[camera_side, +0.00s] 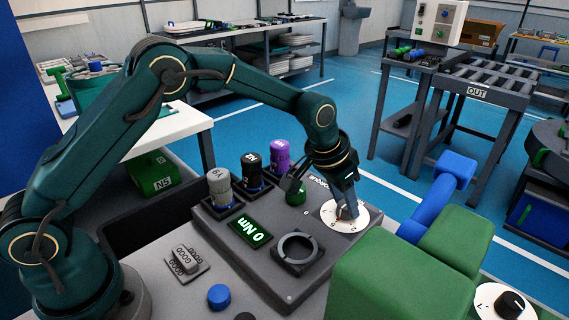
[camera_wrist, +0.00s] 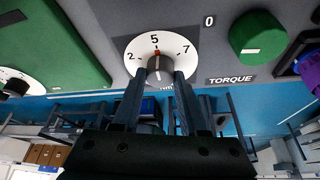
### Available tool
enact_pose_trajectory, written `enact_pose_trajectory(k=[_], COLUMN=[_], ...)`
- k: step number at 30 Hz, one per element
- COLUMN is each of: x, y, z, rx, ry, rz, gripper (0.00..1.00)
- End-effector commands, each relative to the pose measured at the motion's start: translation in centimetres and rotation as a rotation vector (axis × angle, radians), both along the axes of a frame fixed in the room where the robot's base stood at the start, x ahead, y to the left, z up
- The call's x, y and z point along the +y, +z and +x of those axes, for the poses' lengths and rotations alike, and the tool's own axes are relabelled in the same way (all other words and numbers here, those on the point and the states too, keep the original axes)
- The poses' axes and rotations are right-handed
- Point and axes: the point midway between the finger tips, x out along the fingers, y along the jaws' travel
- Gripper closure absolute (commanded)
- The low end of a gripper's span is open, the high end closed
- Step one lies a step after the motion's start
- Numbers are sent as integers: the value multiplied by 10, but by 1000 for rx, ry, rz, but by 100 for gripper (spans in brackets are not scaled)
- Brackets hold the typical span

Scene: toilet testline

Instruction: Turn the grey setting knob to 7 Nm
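The grey setting knob (camera_wrist: 159,66) sits on a round white dial (camera_wrist: 133,57) marked 2, 5 and 7. Its red mark points at 5 in the wrist view. The dial also shows in the side view (camera_side: 352,222), where my gripper (camera_side: 345,207) points down over it and hides most of the knob. In the wrist view my gripper's two fingers (camera_wrist: 160,78) lie one on each side of the knob. Whether they press on it cannot be told. The green display (camera_side: 249,233) on the grey test panel reads 0 Nm.
A green button (camera_wrist: 257,38) stands beside the dial near the TORQUE label. Grey, black and purple cylinders (camera_side: 280,157) stand at the panel's back. A ring-shaped holder (camera_side: 297,248) lies in front of the dial. A large green block (camera_side: 395,280) and a blue-handled part (camera_side: 437,205) stand close at right.

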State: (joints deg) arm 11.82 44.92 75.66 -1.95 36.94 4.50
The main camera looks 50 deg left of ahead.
Motion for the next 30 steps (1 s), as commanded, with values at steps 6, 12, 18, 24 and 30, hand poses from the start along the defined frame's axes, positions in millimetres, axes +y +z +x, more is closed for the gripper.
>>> enact_pose_trajectory(k=[6, 12, 18, 24, 30], x=[0, 1, 2, 3, 4], y=[0, 0, 0, 0, 0], z=[0, 0, 0, 2, 3], rx=[1, 3, 3, 1, 0], ry=[-13, -81, -223, -406, -598], rz=[0, -2, -2, -3, -3], gripper=[100, 100, 100, 100, 100])
